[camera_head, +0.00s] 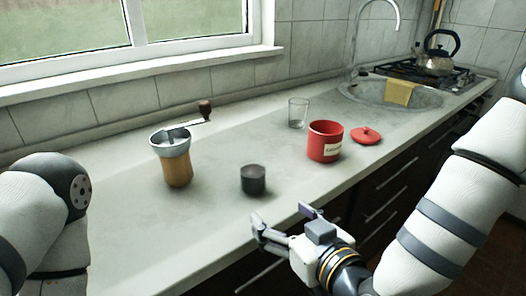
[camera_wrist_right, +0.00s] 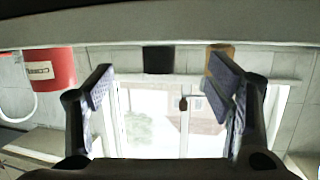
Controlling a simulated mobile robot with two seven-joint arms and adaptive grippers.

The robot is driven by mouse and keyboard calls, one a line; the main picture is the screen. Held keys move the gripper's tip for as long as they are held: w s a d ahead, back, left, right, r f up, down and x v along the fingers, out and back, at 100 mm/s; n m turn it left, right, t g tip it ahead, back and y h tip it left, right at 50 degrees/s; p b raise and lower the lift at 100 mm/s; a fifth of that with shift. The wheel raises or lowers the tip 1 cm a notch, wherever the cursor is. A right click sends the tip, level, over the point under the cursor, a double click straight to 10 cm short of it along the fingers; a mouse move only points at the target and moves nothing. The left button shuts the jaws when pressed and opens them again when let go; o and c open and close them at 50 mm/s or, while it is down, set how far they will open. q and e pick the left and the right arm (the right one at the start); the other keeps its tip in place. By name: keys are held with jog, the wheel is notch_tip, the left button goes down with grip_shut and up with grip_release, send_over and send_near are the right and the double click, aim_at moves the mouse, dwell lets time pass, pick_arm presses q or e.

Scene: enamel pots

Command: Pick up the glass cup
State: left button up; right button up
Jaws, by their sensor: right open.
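The glass cup (camera_head: 298,113) is clear and stands upright on the counter, towards the back, left of and behind the red pot. I cannot make it out in the right wrist view. My right gripper (camera_head: 286,222) is open and empty at the counter's front edge, well apart from the cup. Its two spread fingers also show in the right wrist view (camera_wrist_right: 162,84), with nothing between them. Of my left arm only links show at the left; its gripper is out of view.
A dark canister (camera_head: 253,180) and a wooden grinder (camera_head: 177,161) stand left. A sink (camera_head: 390,94) and kettle (camera_head: 438,59) are beyond.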

aim_at(259, 185)
jog(key=shift+t, duration=0.3)
jog(key=w, duration=0.1)
jog(key=w+a, duration=0.1)
jog(key=w, duration=0.1)
jog(key=w+a+b, duration=0.1)
jog(key=shift+w+a+r, duration=0.2)
jog(key=shift+w+r, duration=0.1)
jog(key=shift+w, duration=0.05)
jog(key=x, duration=0.7)
jog(key=shift+r+b, duration=0.15)
jog(key=shift+b, duration=0.2)
pick_arm(q)
jog(key=s+f, duration=0.2)
jog(key=shift+s+f+g, duration=0.1)
jog(key=shift+s+g, duration=0.2)
jog(key=shift+g, duration=0.1)
pick_arm(e)
jog(key=shift+d+r, duration=0.1)
jog(key=shift+c, duration=0.3)
jog(key=c, duration=1.2)
